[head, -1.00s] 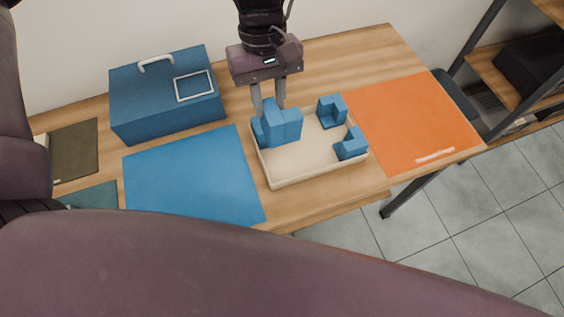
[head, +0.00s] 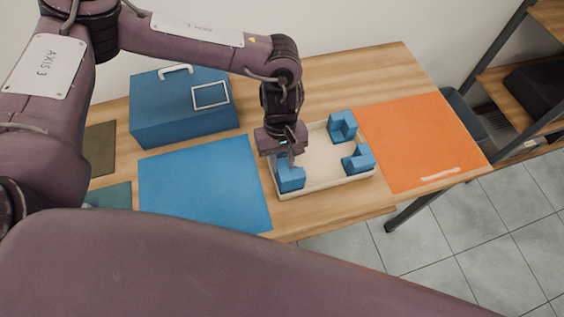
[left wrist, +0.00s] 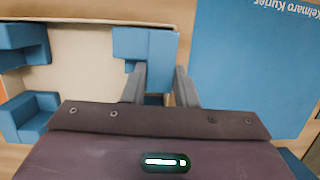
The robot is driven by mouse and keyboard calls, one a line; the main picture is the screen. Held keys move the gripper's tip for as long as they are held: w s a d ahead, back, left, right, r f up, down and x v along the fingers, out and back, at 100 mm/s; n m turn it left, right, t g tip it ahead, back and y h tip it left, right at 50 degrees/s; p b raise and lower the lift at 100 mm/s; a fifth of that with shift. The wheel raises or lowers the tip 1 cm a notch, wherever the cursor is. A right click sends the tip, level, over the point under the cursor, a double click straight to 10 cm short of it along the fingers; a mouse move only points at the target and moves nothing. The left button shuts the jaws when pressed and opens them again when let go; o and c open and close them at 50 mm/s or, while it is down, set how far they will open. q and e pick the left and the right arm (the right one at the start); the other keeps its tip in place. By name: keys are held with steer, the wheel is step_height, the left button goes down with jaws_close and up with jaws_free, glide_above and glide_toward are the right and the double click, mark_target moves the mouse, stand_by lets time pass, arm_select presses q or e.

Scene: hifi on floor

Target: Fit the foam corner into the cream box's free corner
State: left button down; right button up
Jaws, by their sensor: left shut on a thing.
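The cream box (head: 330,187) sits on the table and also shows in the left wrist view (left wrist: 85,60). My left gripper (head: 290,162) points down over the box's left side, shut on a blue foam corner (head: 291,180). The held piece shows between the fingers in the left wrist view (left wrist: 147,44). It is at the box's front-left corner; I cannot tell whether it touches the floor or walls. Blue foam corners stand in the back-right (head: 342,126) and front-right (head: 359,159) corners. The gripper hides the back-left corner; some blue shows there between the fingers in the wrist view. My right gripper is not in view.
A blue case (head: 180,115) with a handle stands behind a blue mat (head: 205,185) left of the box. An orange mat (head: 425,140) lies to its right. A dark shelf unit (head: 520,95) stands beyond the table's right end.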

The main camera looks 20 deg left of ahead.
arm_select(q)
steer(key=shift+w+x, duration=0.25)
steer(key=shift+x, duration=0.95)
steer(key=c, duration=1.1)
jaws_free()
steer(key=shift+a, duration=0.1)
steer(key=shift+c, duration=0.2)
steer(key=shift+w+r, duration=0.15)
steer(key=shift+r, duration=0.2)
steer(key=b+v, duration=0.2)
steer(key=v, duration=0.9)
steer(key=shift+r, duration=0.15)
steer(key=shift+a, duration=0.1)
